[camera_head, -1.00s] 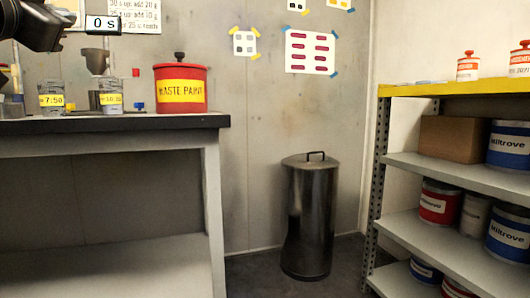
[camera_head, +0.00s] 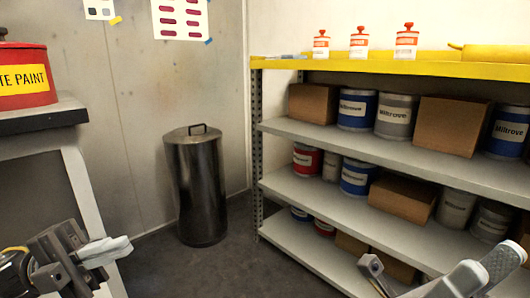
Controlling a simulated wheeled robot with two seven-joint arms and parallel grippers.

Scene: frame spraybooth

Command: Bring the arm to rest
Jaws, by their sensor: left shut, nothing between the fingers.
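My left gripper (camera_head: 108,250) is at the lower left, low in front of the bench. Its pale fingers are together with nothing between them. My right gripper (camera_head: 440,280) is at the bottom right, in front of the lower shelves and partly cut off by the frame's bottom edge. The picture does not show clearly whether its fingers are apart. No object is seen in either gripper.
The bench (camera_head: 40,120) with the red waste paint can (camera_head: 22,90) is at the left. A dark lidded bin (camera_head: 197,190) stands by the wall. The shelf rack (camera_head: 400,70) with tins and boxes fills the right. Some floor (camera_head: 215,265) between is clear.

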